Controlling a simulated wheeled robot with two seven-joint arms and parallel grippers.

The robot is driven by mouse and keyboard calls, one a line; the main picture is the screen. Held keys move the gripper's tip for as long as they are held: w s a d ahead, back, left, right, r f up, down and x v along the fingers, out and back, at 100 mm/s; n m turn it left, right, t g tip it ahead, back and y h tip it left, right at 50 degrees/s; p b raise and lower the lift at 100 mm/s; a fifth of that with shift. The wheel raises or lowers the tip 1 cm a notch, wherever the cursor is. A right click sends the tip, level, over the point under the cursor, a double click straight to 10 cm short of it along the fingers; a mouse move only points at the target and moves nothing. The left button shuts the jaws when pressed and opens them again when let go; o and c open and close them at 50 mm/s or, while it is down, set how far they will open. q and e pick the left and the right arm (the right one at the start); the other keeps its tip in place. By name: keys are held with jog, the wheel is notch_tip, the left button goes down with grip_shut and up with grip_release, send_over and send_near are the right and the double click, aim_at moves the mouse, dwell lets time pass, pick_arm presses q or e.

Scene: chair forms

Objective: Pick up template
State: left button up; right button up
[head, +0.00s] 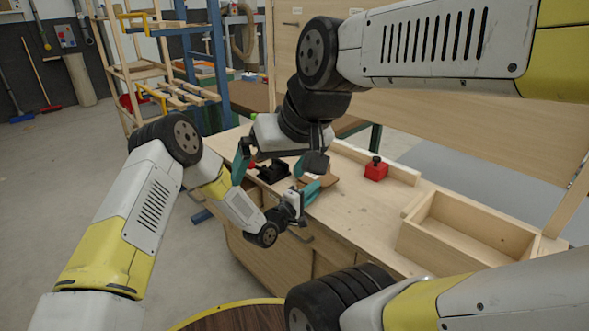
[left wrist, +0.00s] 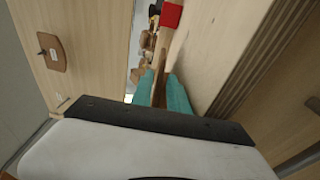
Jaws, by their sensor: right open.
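A thin brown flat piece (head: 325,181), which may be the template, lies on the bench beside my left gripper. My left gripper (head: 311,188) is low over the bench top, its teal fingers partly hidden. In the left wrist view, its fingers (left wrist: 162,90) have a narrow gap with something brown behind or between them; I cannot tell whether they hold it. My right gripper (head: 272,166) is open above the bench, left of my left gripper, pointing down near a black object (head: 271,173).
A red block with a black knob (head: 375,170) stands on the wooden bench (head: 350,210). An open wooden box (head: 470,230) is at its right end. An upright board (head: 420,115) rises behind. A wooden frame (head: 130,60) stands far left.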

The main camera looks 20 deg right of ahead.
pick_arm(q)
jog(key=shift+w+d, duration=0.25)
jog(key=shift+d, duration=0.15)
jog(key=shift+c, duration=0.2)
grip_shut()
jog(key=shift+r, duration=0.15)
